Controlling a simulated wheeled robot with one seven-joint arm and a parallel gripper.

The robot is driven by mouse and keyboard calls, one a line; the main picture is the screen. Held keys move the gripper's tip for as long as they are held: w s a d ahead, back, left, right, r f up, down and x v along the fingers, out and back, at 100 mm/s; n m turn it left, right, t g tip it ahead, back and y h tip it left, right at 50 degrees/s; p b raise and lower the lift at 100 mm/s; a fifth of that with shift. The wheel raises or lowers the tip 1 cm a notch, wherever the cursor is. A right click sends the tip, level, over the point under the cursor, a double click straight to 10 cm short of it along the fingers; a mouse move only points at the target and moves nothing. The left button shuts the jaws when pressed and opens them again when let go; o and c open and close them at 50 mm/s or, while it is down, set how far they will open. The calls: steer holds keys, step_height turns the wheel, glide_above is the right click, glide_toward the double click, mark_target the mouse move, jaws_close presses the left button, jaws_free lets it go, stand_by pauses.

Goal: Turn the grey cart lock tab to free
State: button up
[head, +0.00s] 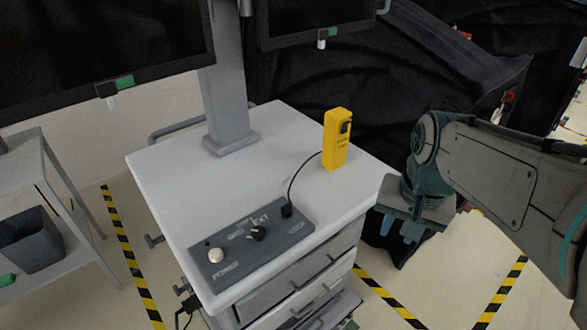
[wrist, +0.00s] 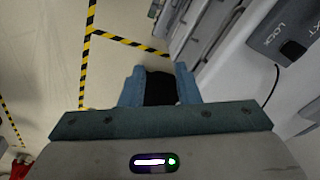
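The cart (head: 290,140) has a white top with a dark grey control panel (head: 215,277) near its front edge. The panel carries a black knob (head: 257,233), a pale round button (head: 215,255) and a plug (head: 287,210) with a black cable. In the wrist view the panel's corner shows at the upper right with the word LOCK (wrist: 275,34) near the plug (wrist: 292,48). I cannot make out the grey lock tab for certain. My gripper (head: 401,230) hangs right of the cart, apart from the panel. Its blue fingers are apart, also in the wrist view (wrist: 160,88), with a dark patch showing between them.
A yellow handheld device (head: 336,140) stands on the cart top. A grey post (head: 226,100) rises at the back, near dark screens. Drawers (head: 300,283) face the front. A shelf with a dark bin (head: 30,240) stands left. The floor has yellow-black tape.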

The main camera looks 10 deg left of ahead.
steer(key=w+a+r+m+g+y, duration=0.1)
steer(key=w+a+r+m+g, duration=0.2)
steer(key=w+a, duration=0.55)
steer(key=m+g+y+p, duration=0.2)
steer(key=m, duration=0.1)
glide_toward(287, 204)
steer(key=shift+h, duration=0.3)
steer(key=x, duration=0.9)
steer(key=shift+a+b, duration=0.2)
steer(key=shift+b, duration=0.1)
jaws_close()
